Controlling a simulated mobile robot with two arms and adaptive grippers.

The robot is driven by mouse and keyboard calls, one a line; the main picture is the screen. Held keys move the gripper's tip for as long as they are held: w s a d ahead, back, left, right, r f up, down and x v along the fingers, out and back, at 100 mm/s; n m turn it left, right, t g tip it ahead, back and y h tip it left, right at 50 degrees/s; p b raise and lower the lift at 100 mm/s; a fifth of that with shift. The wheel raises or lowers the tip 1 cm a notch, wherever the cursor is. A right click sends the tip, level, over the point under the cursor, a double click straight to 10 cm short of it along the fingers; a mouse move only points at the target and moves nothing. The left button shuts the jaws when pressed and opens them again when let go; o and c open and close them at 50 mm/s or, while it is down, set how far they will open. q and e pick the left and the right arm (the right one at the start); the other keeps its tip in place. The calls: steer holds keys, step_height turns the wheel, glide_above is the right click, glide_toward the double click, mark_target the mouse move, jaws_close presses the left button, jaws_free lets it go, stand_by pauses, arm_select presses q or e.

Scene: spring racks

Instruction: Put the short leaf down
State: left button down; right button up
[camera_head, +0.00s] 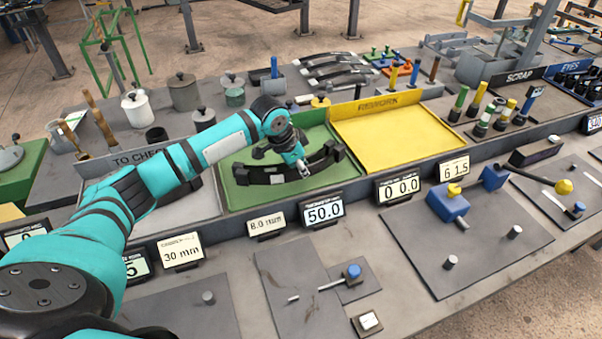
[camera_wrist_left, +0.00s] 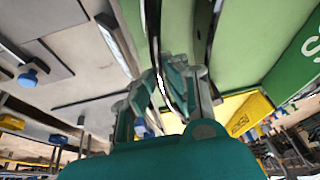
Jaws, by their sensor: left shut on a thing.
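The short leaf (camera_head: 318,166) is a dark, curved strip with a pale label, over the green tray (camera_head: 240,202) in the head view. My left gripper (camera_head: 300,163) is shut on it near its middle, reaching in from the left. In the left wrist view the leaf (camera_wrist_left: 154,35) shows nearly edge-on between the fingers of my left gripper (camera_wrist_left: 163,82). I cannot tell whether the leaf touches the tray floor. My arm hides part of the tray's back left. My right gripper is in neither view.
The yellow REWORK tray (camera_head: 385,138) is empty, right of the green one. The grey TO CHECK tray (camera_head: 190,212) is left, partly behind my arm. Several dark leaves (camera_head: 335,72) lie behind. Small displays, including one reading 50.0 (camera_head: 323,210), line the front ledge.

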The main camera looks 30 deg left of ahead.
arm_select(q)
steer(key=shift+f+p, duration=0.4)
steer(key=shift+f, duration=0.85)
steer(key=c, duration=1.9)
jaws_free()
steer(key=shift+s+f, duration=0.1)
steer(key=shift+f, duration=0.05)
steer(key=o, duration=0.5)
